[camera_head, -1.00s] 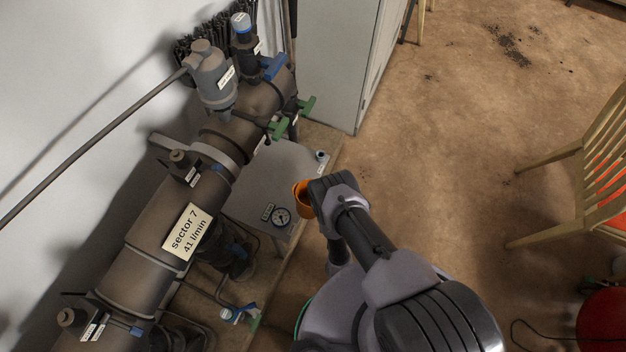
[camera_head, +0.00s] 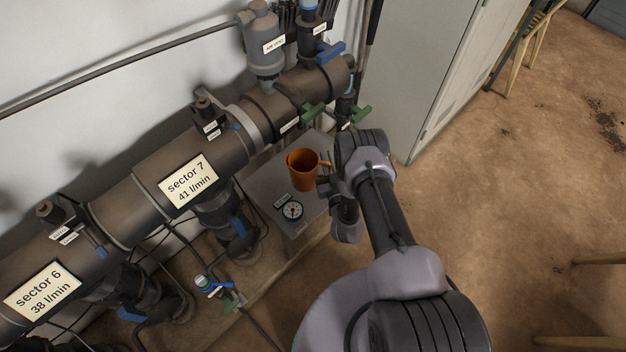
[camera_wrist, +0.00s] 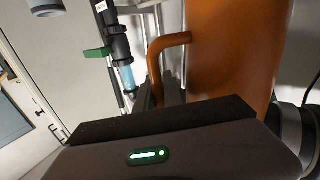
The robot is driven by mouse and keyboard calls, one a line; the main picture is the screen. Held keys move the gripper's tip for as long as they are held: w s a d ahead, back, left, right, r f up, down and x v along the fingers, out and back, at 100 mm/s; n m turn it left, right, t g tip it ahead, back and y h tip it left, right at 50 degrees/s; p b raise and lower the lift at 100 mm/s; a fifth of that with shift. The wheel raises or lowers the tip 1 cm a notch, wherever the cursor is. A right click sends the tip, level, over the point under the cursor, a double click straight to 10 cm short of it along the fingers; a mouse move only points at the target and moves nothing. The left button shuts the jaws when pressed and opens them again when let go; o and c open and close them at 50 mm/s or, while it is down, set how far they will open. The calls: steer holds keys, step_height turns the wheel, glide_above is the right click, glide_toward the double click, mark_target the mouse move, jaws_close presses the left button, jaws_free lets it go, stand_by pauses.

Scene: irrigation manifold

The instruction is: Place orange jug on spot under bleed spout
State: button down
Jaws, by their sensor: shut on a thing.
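The orange jug (camera_head: 303,172) shows in the head view above or on the grey bench below the pipe; I cannot tell whether it touches the top. It also fills the right of the wrist view (camera_wrist: 235,50), with its handle (camera_wrist: 168,45) to the left. My gripper (camera_head: 326,185) is shut on the jug, at its right side in the head view. In the wrist view the fingers are dark and partly hidden. A valve with a green handle (camera_head: 362,116) and a downward outlet, perhaps the bleed spout, is at the pipe's right end. The spot under it is hidden by my arm.
The large brown pipe (camera_head: 150,205) runs along the wall behind the bench (camera_head: 265,178). A grey cabinet (camera_head: 425,75) stands to the right. Open floor (camera_head: 540,180) lies farther right.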

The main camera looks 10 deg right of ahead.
step_height(320, 180, down, 6)
steer(key=b, duration=0.2)
steer(key=shift+r+b, duration=0.15)
steer(key=shift+b, duration=0.25)
steer(key=shift+r, duration=0.2)
steer(key=shift+f, duration=0.2)
steer(key=c, duration=1.5)
jaws_free()
steer(key=shift+o, duration=0.2)
steer(key=shift+r, duration=0.1)
steer(key=shift+s+r+p, duration=0.2)
steer(key=shift+s+p, duration=0.1)
steer(key=shift+p, duration=0.2)
steer(key=s+p, duration=0.7)
steer(key=s, duration=0.4)
steer(key=shift+s+d, duration=0.2)
steer(key=shift+d, duration=0.05)
steer(key=shift+f, duration=0.15)
